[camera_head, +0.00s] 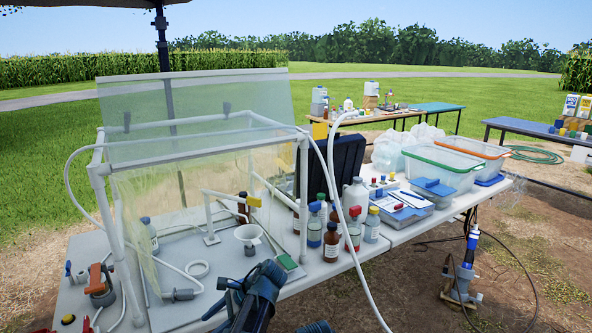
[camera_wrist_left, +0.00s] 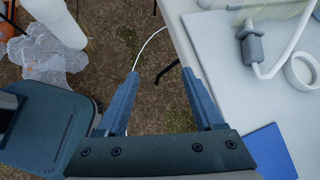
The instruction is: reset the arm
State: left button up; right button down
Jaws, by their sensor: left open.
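My left gripper (camera_head: 215,300) is at the front edge of the white table (camera_head: 335,268), in front of the framed clear enclosure (camera_head: 107,170). In the left wrist view my left gripper (camera_wrist_left: 160,75) has its two dark blue fingers apart, with nothing between them. Bare ground shows below and between the fingers there. The table edge runs just to the right of the fingers. My right gripper is in neither view.
A grey tube fitting (camera_wrist_left: 253,48), a white tape roll (camera_wrist_left: 302,70) and a blue flat pad (camera_wrist_left: 270,150) lie near the gripper. Several bottles, including a brown one (camera_head: 331,245), stand right of the enclosure. A white hose (camera_head: 352,235) hangs over the front edge.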

pick_arm(q)
jog(key=s+d+f+n+t+h, duration=0.1)
jog(key=s+d+f+n+h, duration=0.3)
jog(key=n, duration=0.3)
jog(key=s+d+f+n+t+h, duration=0.1)
jog(key=s+f+n+h, duration=0.2)
jog(key=s+n+h, duration=0.3)
jog(key=s+d+m+y, duration=0.25)
jog(key=s+d, duration=0.35)
jog(key=d, duration=0.6)
notch_tip(320, 180, up, 14)
jog(key=p, duration=1.4)
jog(key=shift+s+a+m+g+h, duration=0.15)
jog(key=shift+a+m+g+h, duration=0.15)
jog(key=shift+m+h, duration=0.05)
jog(key=shift+f, duration=0.15)
